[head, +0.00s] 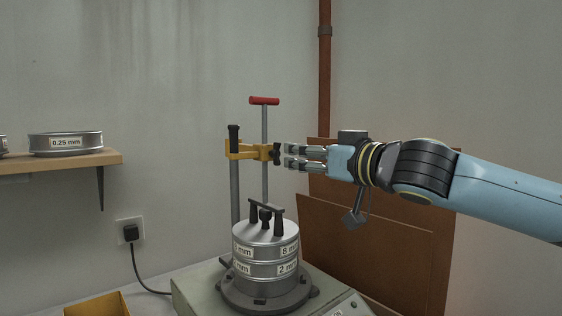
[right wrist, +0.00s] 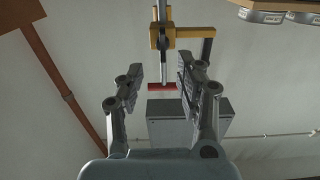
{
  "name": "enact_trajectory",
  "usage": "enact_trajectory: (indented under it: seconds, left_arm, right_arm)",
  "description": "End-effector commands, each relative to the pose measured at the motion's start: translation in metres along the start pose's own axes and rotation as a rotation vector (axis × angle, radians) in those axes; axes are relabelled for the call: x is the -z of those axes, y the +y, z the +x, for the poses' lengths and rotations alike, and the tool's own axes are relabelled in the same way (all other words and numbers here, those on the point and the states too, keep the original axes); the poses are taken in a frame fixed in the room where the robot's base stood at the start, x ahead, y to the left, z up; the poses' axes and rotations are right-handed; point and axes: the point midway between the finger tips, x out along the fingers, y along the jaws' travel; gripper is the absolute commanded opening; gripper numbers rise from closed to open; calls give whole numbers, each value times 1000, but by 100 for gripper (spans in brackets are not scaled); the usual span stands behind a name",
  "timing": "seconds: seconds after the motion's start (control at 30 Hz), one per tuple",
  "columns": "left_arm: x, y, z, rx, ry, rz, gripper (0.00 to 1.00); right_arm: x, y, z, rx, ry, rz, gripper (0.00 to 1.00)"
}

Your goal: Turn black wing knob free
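The black wing knob (head: 277,153) sits on the right end of the yellow clamp (head: 240,150), beside the upright rod with the red T-handle (head: 264,101). My right gripper (head: 286,155) points left at the knob, its fingertips just right of it. In the right wrist view my right gripper (right wrist: 160,75) has its fingers spread with nothing between the pads. There the dark knob (right wrist: 162,43) shows beyond the fingertips, in front of the yellow clamp (right wrist: 187,32). I cannot tell whether a fingertip touches it. My left gripper is not in view.
Below the clamp a sieve stack (head: 265,252) with a black-handled lid stands on a grey shaker base (head: 205,290). Brown boards (head: 375,240) lean against the wall under my right arm. A shelf (head: 70,162) with sieves is at left, and a yellow bin (head: 97,305) at lower left.

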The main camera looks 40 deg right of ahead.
Motion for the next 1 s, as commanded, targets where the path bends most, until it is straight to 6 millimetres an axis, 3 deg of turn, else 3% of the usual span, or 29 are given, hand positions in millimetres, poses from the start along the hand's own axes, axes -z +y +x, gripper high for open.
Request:
enact_trajectory:
  seconds: [0.5,0.87,1.0]
  left_arm:
    - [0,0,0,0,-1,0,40]
    - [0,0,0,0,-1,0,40]
    - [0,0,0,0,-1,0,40]
  right_arm:
    - [2,-3,60,8,4,5,36]
    - [1,-4,66,10,2,-1,36]
    - [1,-4,65,10,2,-1,22]
